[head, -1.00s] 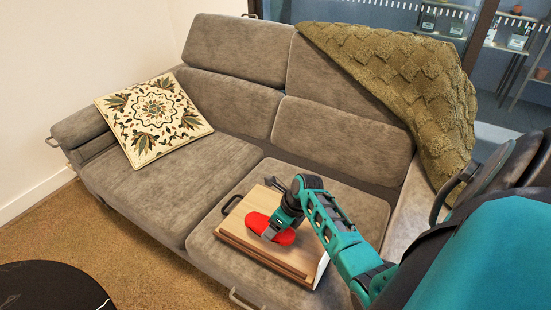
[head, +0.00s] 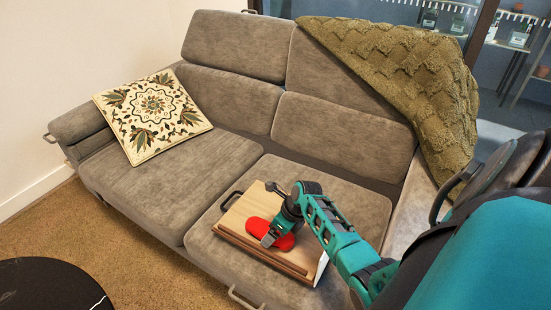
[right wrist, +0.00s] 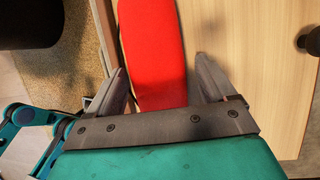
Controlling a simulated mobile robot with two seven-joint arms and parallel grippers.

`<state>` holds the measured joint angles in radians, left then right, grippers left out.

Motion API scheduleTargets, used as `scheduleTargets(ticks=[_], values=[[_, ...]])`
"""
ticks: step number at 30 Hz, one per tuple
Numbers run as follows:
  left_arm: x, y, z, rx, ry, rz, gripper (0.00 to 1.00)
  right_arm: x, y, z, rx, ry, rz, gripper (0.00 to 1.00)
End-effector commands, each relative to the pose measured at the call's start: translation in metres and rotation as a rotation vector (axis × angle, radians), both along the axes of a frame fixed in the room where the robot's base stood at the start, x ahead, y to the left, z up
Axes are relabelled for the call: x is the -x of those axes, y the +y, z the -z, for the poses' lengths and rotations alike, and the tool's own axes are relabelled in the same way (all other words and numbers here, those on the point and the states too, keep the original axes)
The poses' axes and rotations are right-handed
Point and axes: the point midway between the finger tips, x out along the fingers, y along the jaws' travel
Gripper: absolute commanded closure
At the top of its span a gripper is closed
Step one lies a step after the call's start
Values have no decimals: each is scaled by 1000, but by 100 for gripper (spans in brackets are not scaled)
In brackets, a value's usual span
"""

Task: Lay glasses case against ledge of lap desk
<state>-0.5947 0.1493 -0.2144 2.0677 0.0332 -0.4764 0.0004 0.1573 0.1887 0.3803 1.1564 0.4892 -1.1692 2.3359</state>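The red glasses case (head: 284,243) lies on the wooden lap desk (head: 237,222), on the right seat of the sofa. The darker ledge (head: 262,254) runs along the desk's near edge; the case lies close to it, and I cannot tell if they touch. My right gripper (head: 268,240) is over the case in the head view and hides part of it. In the right wrist view the fingers of the right gripper (right wrist: 163,88) are apart, with the near end of the case (right wrist: 153,50) seen between them, a gap showing at the right finger. My left gripper is out of view.
The lap desk has a black handle (head: 230,201) at its left side and a dark knob-like part (head: 274,187) at its far side. A patterned cushion (head: 152,114) rests on the left seat (head: 170,180), which is otherwise clear. A dark round table (head: 50,285) stands front left.

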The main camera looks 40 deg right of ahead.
Motion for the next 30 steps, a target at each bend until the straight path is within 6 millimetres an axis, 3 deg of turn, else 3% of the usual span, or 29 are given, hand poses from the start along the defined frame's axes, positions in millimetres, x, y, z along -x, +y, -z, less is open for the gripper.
scheduleTargets(ticks=[13, 24, 30], values=[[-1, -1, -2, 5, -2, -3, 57, 2, 6, -3, -12, 7, -6, 9], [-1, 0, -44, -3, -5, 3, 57, 25, -13, -75, -8, 3, -4, 9], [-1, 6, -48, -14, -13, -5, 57, 36, -20, -104, -8, 3, -4, 9]])
